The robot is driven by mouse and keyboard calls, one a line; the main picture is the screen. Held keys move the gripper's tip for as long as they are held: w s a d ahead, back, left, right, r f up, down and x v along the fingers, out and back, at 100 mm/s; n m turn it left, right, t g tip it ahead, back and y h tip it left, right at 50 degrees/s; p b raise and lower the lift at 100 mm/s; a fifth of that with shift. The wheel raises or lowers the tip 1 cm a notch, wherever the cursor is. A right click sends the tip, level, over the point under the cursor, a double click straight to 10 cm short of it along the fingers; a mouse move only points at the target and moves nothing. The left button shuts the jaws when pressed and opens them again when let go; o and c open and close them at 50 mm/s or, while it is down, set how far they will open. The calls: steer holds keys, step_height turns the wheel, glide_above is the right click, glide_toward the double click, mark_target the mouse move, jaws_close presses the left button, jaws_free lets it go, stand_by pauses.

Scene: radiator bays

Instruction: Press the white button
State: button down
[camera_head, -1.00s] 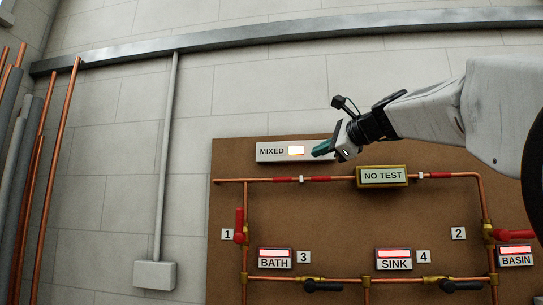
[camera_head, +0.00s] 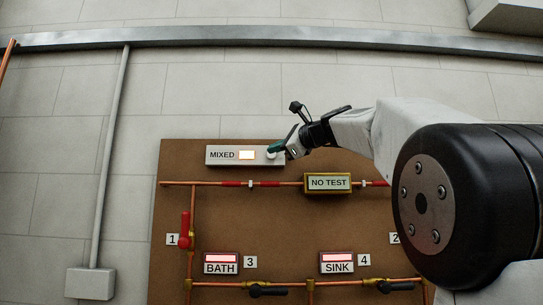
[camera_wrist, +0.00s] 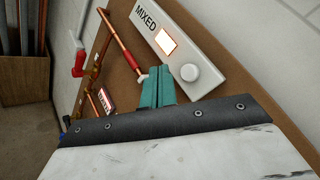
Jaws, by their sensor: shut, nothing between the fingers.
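The white button (camera_wrist: 189,73) is a round knob on the white MIXED panel (camera_wrist: 150,22), beside a lit orange-white lamp, in the wrist view. In the head view the panel (camera_head: 223,155) is at the top of the brown board, and the button (camera_head: 271,154) shows at its right end, partly hidden by the fingertips. My gripper (camera_head: 275,148) has teal fingers, shut and empty, at the right end of the panel. In the wrist view my gripper (camera_wrist: 158,74) is just to the left of the button in the picture; whether it touches cannot be told.
The brown board (camera_head: 270,225) carries copper pipes, a NO TEST display (camera_head: 329,183), a red lever (camera_head: 185,230), and BATH (camera_head: 221,264) and SINK (camera_head: 338,263) panels with lit lamps. A grey conduit (camera_head: 110,160) runs down the wall to the left.

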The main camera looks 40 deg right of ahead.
steer(key=shift+w+d, duration=0.65)
steer(key=shift+w, duration=0.3)
steer(key=shift+w+d, duration=0.6)
steer(key=shift+w, duration=0.3)
steer(key=shift+w, duration=0.1)
stand_by(0.6)
steer(key=shift+w+d, duration=0.2)
steer(key=shift+w+d, duration=0.25)
steer(key=shift+w, duration=0.2)
stand_by(0.8)
steer(key=shift+s, duration=0.1)
steer(key=shift+s+a, duration=0.45)
steer(key=shift+s, duration=0.2)
steer(key=s+a, duration=0.1)
steer(key=s, duration=0.1)
steer(key=s+a, duration=0.2)
steer(key=shift+s, duration=0.1)
stand_by(0.5)
